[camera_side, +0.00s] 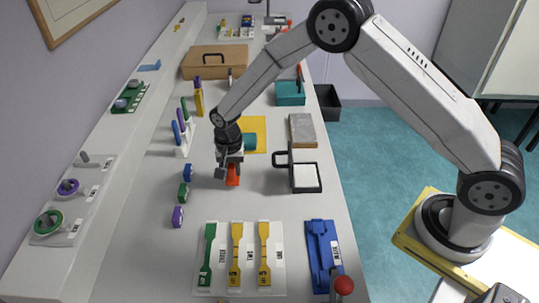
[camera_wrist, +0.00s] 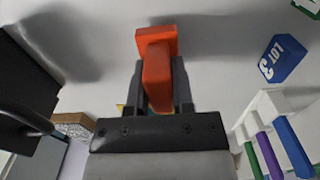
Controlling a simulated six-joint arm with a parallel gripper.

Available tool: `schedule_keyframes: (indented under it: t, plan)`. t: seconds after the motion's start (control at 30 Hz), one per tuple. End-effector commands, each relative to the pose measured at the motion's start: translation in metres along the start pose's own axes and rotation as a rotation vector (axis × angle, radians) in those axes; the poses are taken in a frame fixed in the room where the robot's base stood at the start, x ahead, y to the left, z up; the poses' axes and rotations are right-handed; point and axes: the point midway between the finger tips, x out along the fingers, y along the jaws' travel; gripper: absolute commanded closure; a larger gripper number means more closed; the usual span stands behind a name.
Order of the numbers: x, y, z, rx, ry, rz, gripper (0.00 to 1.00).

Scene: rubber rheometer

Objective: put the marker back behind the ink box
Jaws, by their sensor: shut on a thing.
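My gripper (camera_side: 230,172) points down over the light bench top, left of its middle. It is shut on an orange-red piece (camera_wrist: 157,65), a narrow body with a wider end block. The piece also shows below the fingers in the side view (camera_side: 233,177). I cannot tell whether it touches the bench. Pen-like sticks, one blue (camera_side: 176,132), stand in a white rack (camera_side: 186,143); the rack (camera_wrist: 262,112) also shows in the wrist view. A black-framed box with a white top (camera_side: 306,177) sits to the right of the gripper. No box is clearly labelled as ink.
A specimen sheet (camera_side: 220,275) and blue tray (camera_side: 322,255) lie in front. A yellow sheet (camera_side: 259,124) and grey slab (camera_side: 302,130) lie behind.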

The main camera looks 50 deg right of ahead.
Motion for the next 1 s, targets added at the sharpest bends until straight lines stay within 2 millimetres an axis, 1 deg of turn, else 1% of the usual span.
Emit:
schedule_keyframes:
  t: [0.23, 0.27, 0.3, 0.33, 0.37, 0.77, 0.87, 1.0]
  plan:
    - [0.003, 0.000, 0.000, 0.000, 0.000, 0.000, 1.00]
    - [0.003, 0.000, 0.000, 0.000, 0.000, 0.000, 0.64]
    - [0.003, 0.000, 0.000, 0.000, 0.000, 0.000, 0.52]
    - [0.003, 0.000, 0.000, 0.000, 0.000, 0.000, 0.42]
    - [0.003, 0.000, 0.000, 0.000, 0.000, 0.000, 0.35]
    - [0.001, 0.000, 0.000, 0.000, 0.000, 0.000, 0.35]
    - [-0.003, 0.000, 0.000, 0.000, 0.001, -0.001, 0.35]
    - [-0.014, 0.000, 0.000, 0.000, 0.001, -0.002, 0.35]
